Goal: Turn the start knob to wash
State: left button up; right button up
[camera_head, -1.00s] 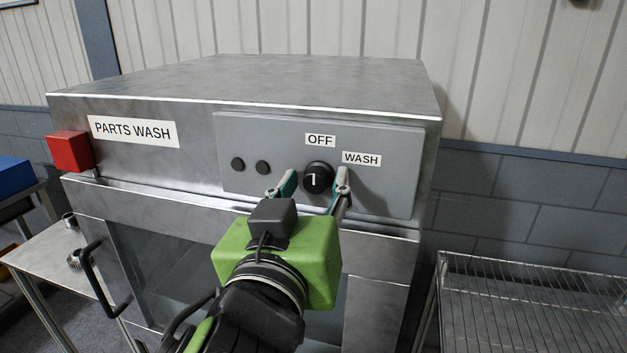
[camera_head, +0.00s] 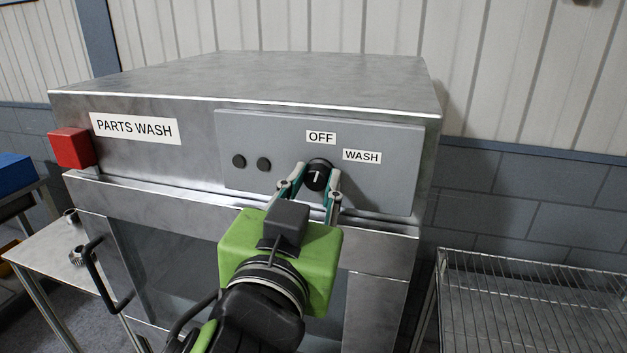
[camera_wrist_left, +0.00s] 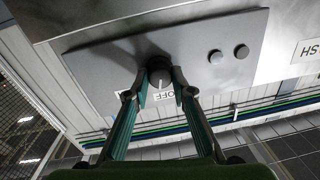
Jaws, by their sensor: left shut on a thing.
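The start knob (camera_head: 317,174) is a round black knob with a white pointer line, on the grey control panel (camera_head: 385,190) of the parts washer. Its pointer stands about straight up, toward the OFF label (camera_head: 321,138). The WASH label (camera_head: 362,156) is to the upper right of the knob. My left gripper (camera_head: 316,183) is shut on the knob, one finger on each side. In the left wrist view the knob (camera_wrist_left: 159,74) sits between the two fingertips (camera_wrist_left: 158,92). My right gripper is in neither view.
Two small black buttons (camera_head: 251,163) are left of the knob. A red box (camera_head: 71,148) sticks out at the washer's left corner. The door handle (camera_head: 97,278) is below it. A side table (camera_head: 45,262) stands left and a wire rack (camera_head: 530,290) right.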

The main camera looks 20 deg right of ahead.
pick_arm(q)
jog(key=m+p, duration=0.1)
jog(key=m, duration=0.4)
jog(key=shift+m+h, duration=0.3)
jog(key=shift+m, duration=0.1)
jog(key=shift+m+p, duration=0.45)
jog(key=shift+m, duration=1.15)
jog(key=o, duration=1.1)
jog(key=shift+o, duration=0.2)
jog(key=shift+w+d+f, duration=0.1)
jog(key=shift+w, duration=0.05)
notch_tip(320, 180, up, 10)
